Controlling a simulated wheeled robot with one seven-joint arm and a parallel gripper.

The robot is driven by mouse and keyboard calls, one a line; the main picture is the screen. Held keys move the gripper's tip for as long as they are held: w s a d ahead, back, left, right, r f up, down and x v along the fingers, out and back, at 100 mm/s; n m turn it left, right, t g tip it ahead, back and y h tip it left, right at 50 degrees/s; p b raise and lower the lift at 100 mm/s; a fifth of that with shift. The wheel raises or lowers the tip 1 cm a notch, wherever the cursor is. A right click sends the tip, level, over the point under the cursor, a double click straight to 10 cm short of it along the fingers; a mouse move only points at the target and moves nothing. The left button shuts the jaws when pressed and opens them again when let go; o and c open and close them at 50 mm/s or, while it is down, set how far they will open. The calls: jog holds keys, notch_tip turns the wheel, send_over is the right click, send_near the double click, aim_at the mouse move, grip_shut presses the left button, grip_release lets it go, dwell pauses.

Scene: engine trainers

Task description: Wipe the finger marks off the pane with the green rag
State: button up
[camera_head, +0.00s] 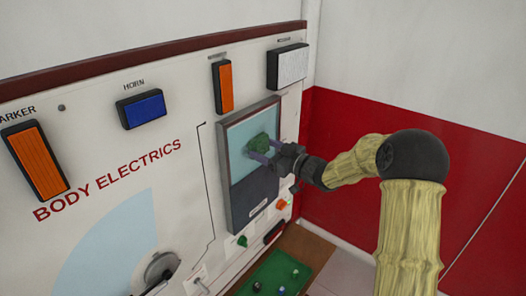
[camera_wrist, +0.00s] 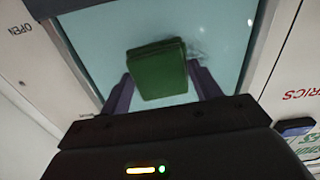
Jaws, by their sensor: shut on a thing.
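The green rag (camera_wrist: 158,72) is a folded pad held between the two fingers of my gripper (camera_wrist: 160,88). In the head view the rag (camera_head: 259,143) is in front of the upper part of the framed pane (camera_head: 236,136) on the panel, with my gripper (camera_head: 266,152) reaching in from the right. The rag is at or very near the pale blue glass; I cannot tell if it touches. In the wrist view dark finger marks (camera_wrist: 198,50) show on the pane (camera_wrist: 230,30) just right of the rag. The rag hides the glass behind it.
The white panel (camera_head: 100,95) carries orange lamps (camera_head: 226,86), a blue horn block (camera_head: 144,108) and a white block (camera_head: 288,66). Below are small knobs (camera_head: 242,240) and a green tray (camera_head: 270,272) with small items. A red and white wall (camera_head: 330,130) stands at the right.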

jog(key=shift+w+d, duration=0.45)
jog(key=shift+w, duration=0.2)
jog(key=w+d+p, duration=0.2)
jog(key=w, duration=0.1)
jog(key=shift+w+d, duration=0.1)
jog(key=shift+d, duration=0.15)
jog(key=shift+a, duration=0.15)
dwell(0.5)
jog(key=shift+s+a+b, duration=0.5)
jog(key=shift+s+a, duration=0.1)
jog(key=shift+s, duration=0.25)
jog(key=shift+s+a+b, duration=0.5)
jog(key=shift+s+a, duration=0.05)
jog(key=shift+s, duration=0.25)
jog(key=shift+s+a+b, duration=1.05)
jog(key=shift+s+a, duration=0.2)
jog(key=shift+s, duration=0.3)
